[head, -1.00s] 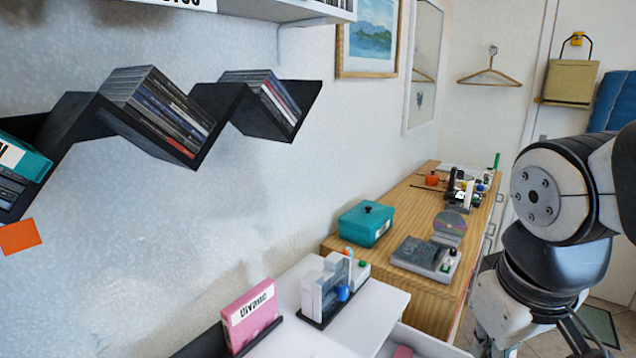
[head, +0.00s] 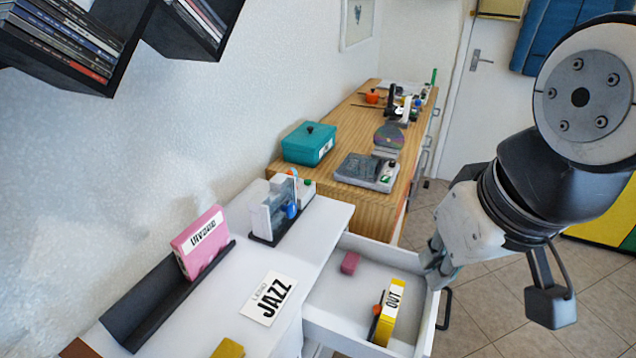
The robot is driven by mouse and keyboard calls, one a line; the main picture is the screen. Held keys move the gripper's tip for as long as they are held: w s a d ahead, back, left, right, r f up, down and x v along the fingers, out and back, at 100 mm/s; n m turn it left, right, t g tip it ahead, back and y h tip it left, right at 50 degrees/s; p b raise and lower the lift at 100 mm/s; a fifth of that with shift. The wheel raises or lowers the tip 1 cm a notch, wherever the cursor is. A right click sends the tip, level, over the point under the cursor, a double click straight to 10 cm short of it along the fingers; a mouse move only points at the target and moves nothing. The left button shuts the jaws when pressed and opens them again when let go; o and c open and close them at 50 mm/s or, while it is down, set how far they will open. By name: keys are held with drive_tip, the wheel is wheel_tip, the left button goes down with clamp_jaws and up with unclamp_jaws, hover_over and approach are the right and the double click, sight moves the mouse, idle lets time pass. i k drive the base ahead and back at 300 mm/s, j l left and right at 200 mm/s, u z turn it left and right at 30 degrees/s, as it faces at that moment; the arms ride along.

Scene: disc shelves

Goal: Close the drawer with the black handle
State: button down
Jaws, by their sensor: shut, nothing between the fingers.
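The white drawer (head: 336,333) stands pulled out from the white cabinet at the lower middle of the head view. Its black handle (head: 446,309) shows on the outer face of its front panel. Inside lie a pink block (head: 350,263) and a yellow "OUT" box (head: 389,314) with a small orange piece beside it. My gripper (head: 433,272) is shut and empty, at the far corner of the drawer front, above the handle. I cannot tell whether it touches the panel.
The cabinet top (head: 318,222) holds a black rack with a pink case (head: 202,243), a "JAZZ" card (head: 269,298) and a clear-and-white item. A wooden counter (head: 360,110) with a teal box (head: 308,144) stands behind. Tiled floor (head: 490,290) is free at right.

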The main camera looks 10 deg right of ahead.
sight(337, 313)
drive_tip(key=l+u, duration=0.15)
drive_tip(key=l, duration=0.55)
drive_tip(key=k+l+u, duration=0.15)
drive_tip(key=l, duration=0.55)
drive_tip(key=k+j+z, duration=0.3)
drive_tip(key=k, duration=0.25)
